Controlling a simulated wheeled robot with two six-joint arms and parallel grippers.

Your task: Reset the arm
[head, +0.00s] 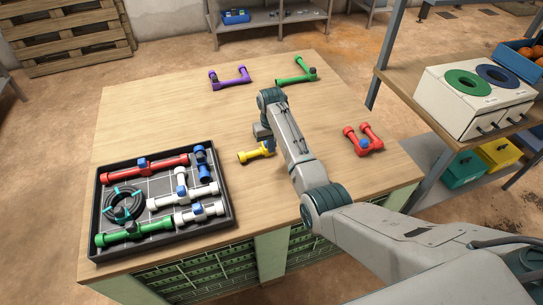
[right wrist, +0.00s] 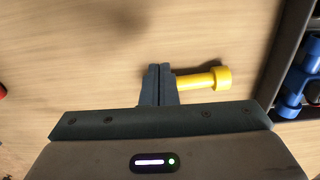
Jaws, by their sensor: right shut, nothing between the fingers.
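My right arm reaches in from the right of the head view over the wooden table (head: 130,110). My right gripper (head: 266,146) points down above the table, beside a yellow pipe piece (head: 250,155). In the right wrist view the gripper's fingers (right wrist: 158,75) are together with nothing between them. The yellow pipe piece (right wrist: 205,80) shows right of the fingertips, partly hidden behind them. I cannot tell whether they touch it. My left gripper is in neither view.
A black tray (head: 229,206) at the table's front left holds red, white, green and blue pipe parts and a coiled hose. A purple piece (head: 230,82) and a green piece (head: 296,77) lie at the back. A red piece (head: 364,143) lies right. A shelf (head: 405,95) stands beyond.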

